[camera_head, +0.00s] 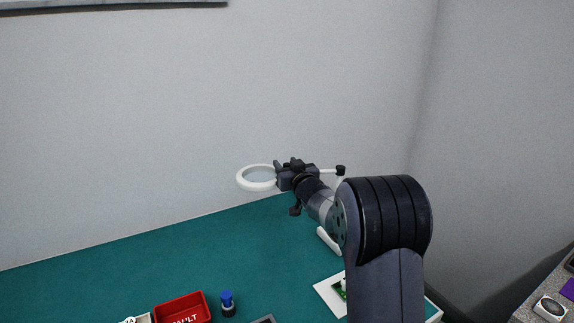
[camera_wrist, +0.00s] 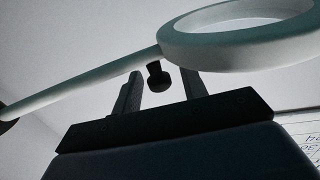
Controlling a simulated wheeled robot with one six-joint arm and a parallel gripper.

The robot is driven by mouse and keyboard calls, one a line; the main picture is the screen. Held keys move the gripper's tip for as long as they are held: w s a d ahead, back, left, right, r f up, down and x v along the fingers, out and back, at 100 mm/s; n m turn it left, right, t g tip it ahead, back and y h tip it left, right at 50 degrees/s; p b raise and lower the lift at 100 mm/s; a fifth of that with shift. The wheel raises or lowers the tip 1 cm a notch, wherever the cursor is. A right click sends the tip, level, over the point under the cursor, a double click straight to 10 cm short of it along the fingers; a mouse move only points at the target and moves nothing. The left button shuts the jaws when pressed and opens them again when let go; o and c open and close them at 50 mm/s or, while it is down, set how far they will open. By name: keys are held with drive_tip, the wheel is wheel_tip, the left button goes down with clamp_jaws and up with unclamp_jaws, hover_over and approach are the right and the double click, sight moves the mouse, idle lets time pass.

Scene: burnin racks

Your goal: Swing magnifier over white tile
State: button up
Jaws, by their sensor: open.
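The magnifier (camera_head: 243,182) is a white ring with a lens, raised above the teal bench near the back wall. In the wrist view its ring (camera_wrist: 185,48) fills the upper right, and its white arm (camera_wrist: 85,88) runs down to the left. A small dark knob (camera_wrist: 157,78) hangs below the arm near the ring. My gripper (camera_head: 284,169) is at the ring's right side. In the wrist view the open jaws (camera_wrist: 163,87) stand either side of the knob; contact cannot be told. The white tile (camera_head: 324,290) carries a green board and is partly hidden by my arm.
A red bin (camera_head: 183,309) marked with partly readable lettering and a blue-capped bottle (camera_head: 227,304) stand at the bench front. The teal bench top (camera_head: 120,265) is clear at left. Another surface (camera_head: 545,285) with small items lies at far right.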

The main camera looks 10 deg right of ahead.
drive_tip(key=shift+c, duration=0.4)
clamp_jaws()
drive_tip(key=shift+s, duration=0.15)
